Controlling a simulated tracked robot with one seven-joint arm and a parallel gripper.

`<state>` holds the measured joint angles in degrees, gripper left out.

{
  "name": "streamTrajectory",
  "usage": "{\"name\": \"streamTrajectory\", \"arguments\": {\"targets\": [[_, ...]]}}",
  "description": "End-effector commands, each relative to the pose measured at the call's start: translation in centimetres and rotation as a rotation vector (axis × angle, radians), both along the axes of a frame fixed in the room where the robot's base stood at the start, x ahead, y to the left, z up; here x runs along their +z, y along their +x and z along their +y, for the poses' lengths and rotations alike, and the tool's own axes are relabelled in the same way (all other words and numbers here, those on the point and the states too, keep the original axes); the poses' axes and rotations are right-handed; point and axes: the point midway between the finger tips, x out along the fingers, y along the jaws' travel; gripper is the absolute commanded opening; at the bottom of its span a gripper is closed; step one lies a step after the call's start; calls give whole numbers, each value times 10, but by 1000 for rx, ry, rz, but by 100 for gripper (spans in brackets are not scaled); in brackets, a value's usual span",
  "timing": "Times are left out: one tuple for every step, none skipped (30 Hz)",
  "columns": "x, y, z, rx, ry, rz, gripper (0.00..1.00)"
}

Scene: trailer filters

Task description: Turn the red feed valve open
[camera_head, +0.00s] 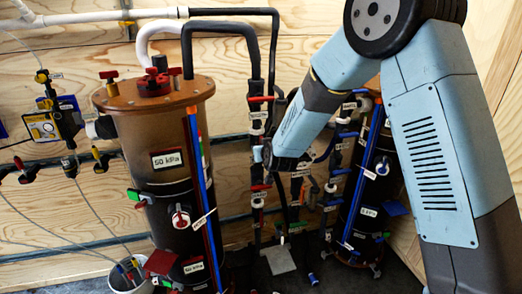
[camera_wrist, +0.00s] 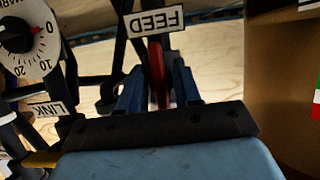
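In the wrist view, a red valve handle (camera_wrist: 157,75) stands upright just below a white FEED label (camera_wrist: 155,20), which appears upside down. My gripper (camera_wrist: 159,85) has one blue finger on each side of the red handle. The fingers look open, with narrow gaps to the handle; I cannot tell if either touches it. In the head view, my arm reaches down from the upper right to the pipes between the two tanks. There I cannot tell which red handle is the feed valve, and my fingertips are not clear.
A white dial (camera_wrist: 30,38) with a black and red knob and a LINK label (camera_wrist: 52,109) are left in the wrist view. A brown tank side (camera_wrist: 285,70) is close on the right. In the head view, a large brown tank (camera_head: 150,125) stands left of my arm.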

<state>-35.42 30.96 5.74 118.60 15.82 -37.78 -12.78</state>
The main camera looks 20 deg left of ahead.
Motion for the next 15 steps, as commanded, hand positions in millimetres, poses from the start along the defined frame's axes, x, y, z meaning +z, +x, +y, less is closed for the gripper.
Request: {"name": "streamTrajectory", "arguments": {"targets": [[1, 0, 0, 0, 1, -1, 38], [1, 0, 0, 0, 1, -2, 38], [1, 0, 0, 0, 2, -3, 38], [1, 0, 0, 0, 2, -2, 38], [2, 0, 1, 0, 2, -2, 38], [2, 1, 1, 0, 3, -3, 38], [2, 1, 1, 0, 3, -3, 38], [2, 0, 1, 0, 3, -4, 38], [3, 0, 0, 0, 3, -4, 38], [3, -1, 0, 0, 3, -4, 38], [4, -2, -1, 0, 3, -4, 38], [5, -4, -2, 1, 4, -4, 38], [7, -6, -3, 1, 4, -4, 38], [8, -9, -5, 1, 4, -4, 38], [10, -14, -8, 1, 4, -4, 38]]}}
